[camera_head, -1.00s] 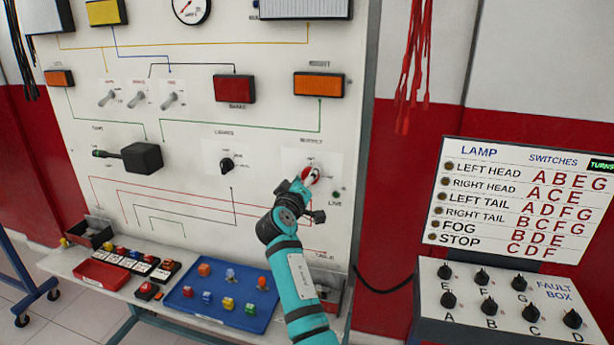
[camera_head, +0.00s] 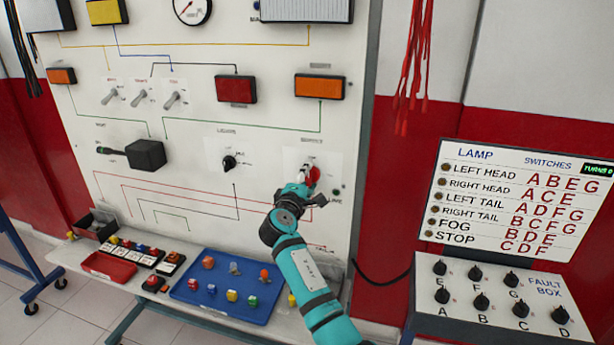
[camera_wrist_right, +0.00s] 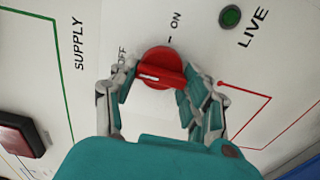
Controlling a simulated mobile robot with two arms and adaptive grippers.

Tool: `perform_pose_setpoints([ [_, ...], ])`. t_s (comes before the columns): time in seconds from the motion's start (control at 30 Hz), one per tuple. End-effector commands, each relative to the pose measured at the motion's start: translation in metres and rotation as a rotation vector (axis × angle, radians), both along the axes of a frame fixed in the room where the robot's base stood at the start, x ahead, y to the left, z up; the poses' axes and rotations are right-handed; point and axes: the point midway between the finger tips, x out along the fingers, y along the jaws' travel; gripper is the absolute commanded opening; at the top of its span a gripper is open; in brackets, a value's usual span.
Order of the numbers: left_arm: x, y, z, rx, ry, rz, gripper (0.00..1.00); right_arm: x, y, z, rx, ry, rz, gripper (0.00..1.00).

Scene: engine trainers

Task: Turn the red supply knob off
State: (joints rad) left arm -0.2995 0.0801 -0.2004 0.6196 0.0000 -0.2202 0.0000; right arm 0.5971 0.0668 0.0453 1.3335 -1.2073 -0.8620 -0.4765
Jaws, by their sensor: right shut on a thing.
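The red supply knob (camera_head: 314,174) is on the lower right of the white panel, partly hidden by my right gripper (camera_head: 304,176). The wrist view shows the knob (camera_wrist_right: 157,62) close up, with a raised bar across it. The bar's white line points left, toward the side of the OFF label (camera_wrist_right: 122,56); the ON label (camera_wrist_right: 175,20) is at its upper right. My right gripper (camera_wrist_right: 158,88) is shut on the knob, one finger on each side of the bar. The LIVE lamp (camera_wrist_right: 230,16) looks dark green. My left gripper is not in view.
A black lights knob (camera_head: 229,162) and several toggle switches (camera_head: 141,99) are on the panel. A blue tray (camera_head: 188,297) with small coloured parts lies on the bench below. The fault box (camera_head: 500,300) stands at the right, with a black cable beside it.

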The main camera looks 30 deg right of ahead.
Motion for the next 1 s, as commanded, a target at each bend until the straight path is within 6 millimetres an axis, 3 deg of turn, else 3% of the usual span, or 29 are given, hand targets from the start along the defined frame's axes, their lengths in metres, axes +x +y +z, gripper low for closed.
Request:
perform_pose_setpoints([
  [0.53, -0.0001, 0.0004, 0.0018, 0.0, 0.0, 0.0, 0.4, 0.0005, 0.0005, 0.0007, -0.02, 0.019, 0.002, 0.15],
  [0.57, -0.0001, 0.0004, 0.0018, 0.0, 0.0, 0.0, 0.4, 0.0005, 0.0006, 0.0007, -0.02, 0.019, 0.002, 0.49],
  [0.7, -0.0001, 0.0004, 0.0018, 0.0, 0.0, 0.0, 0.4, 0.0003, 0.0004, 0.0005, -0.018, 0.018, 0.001, 0.67],
  [0.77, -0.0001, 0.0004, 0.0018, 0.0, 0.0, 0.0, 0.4, 0.0002, 0.0003, 0.0004, -0.018, 0.018, 0.001, 0.72],
  [1.0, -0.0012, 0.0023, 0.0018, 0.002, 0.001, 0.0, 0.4, -0.0002, 0.0007, 0.0, -0.017, 0.018, 0.001, 0.72],
])
